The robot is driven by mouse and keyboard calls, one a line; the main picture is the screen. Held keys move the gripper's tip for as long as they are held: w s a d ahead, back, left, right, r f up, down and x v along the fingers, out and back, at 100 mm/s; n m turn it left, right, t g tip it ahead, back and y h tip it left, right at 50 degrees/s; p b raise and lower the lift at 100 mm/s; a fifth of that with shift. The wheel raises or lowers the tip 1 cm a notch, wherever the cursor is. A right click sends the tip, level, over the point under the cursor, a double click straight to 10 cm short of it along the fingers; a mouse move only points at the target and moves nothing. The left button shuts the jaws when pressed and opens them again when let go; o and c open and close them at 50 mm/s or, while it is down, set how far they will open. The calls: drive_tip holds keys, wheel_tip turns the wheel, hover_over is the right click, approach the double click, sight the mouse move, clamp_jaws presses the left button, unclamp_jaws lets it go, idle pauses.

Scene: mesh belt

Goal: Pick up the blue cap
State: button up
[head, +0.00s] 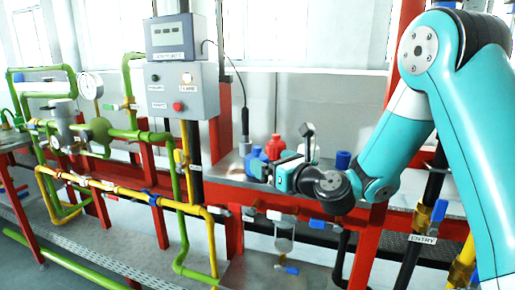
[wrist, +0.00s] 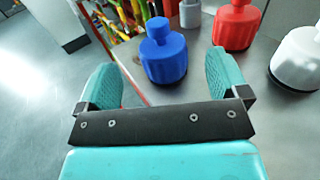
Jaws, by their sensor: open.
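A blue cap (wrist: 164,52) with a knob on top and a ribbed body stands upright on the grey metal surface. In the head view the blue cap (head: 255,160) is just left of my gripper (head: 271,172), which partly covers that area. In the wrist view my gripper (wrist: 162,78) is open and empty, with a teal finger to each side. The blue cap shows beyond and between the fingertips, apart from both by the look of it.
A red cap (wrist: 236,24) and a white cap (wrist: 298,58) stand to the right of the blue one. Another blue piece (head: 343,160) stands farther right on the bench. A grey control box (head: 183,91) and pipes are at the left.

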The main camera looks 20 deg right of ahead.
sight(260, 157)
drive_tip(key=p+x, duration=0.2)
drive_tip(key=x, duration=0.4)
drive_tip(key=shift+f+p, duration=0.1)
drive_tip(key=shift+p, duration=0.2)
drive_tip(key=shift+w+a+f, duration=0.15)
drive_tip(key=shift+w+f, duration=0.05)
drive_tip(key=shift+w, duration=0.3)
drive_tip(key=c, duration=1)
